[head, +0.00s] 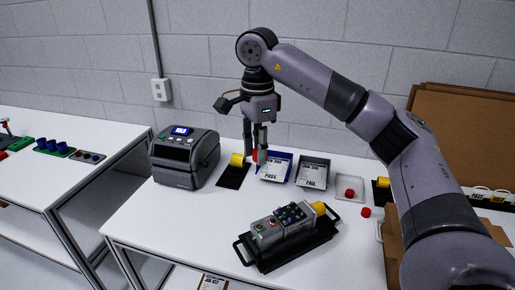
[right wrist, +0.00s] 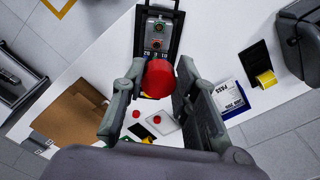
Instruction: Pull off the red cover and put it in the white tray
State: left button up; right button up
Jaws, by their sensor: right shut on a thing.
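A red cover (head: 254,155) (right wrist: 157,79) is between the fingers of my right gripper (head: 256,160), which is shut on it. The gripper hangs by the left side of the blue PASS bin in the head view; its exact height is unclear. The white tray (head: 341,195) lies right of the FAIL bin with a small red piece (head: 349,193) in it. Another red piece (head: 365,212) lies on the table just outside the tray. The grey device (head: 282,226) with a yellow end (head: 319,208) lies on a black base at the front. My left gripper is not in view.
The PASS bin (head: 272,169) and grey FAIL bin (head: 312,173) stand at the back. A label printer (head: 184,157) and a yellow roll (head: 237,160) on a black plate are to the left. Cardboard (head: 470,130) stands at the right. Table front left is clear.

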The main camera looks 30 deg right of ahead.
jog(key=shift+r+p, duration=2.4)
jog(key=shift+r, duration=0.15)
jog(key=shift+f, duration=0.15)
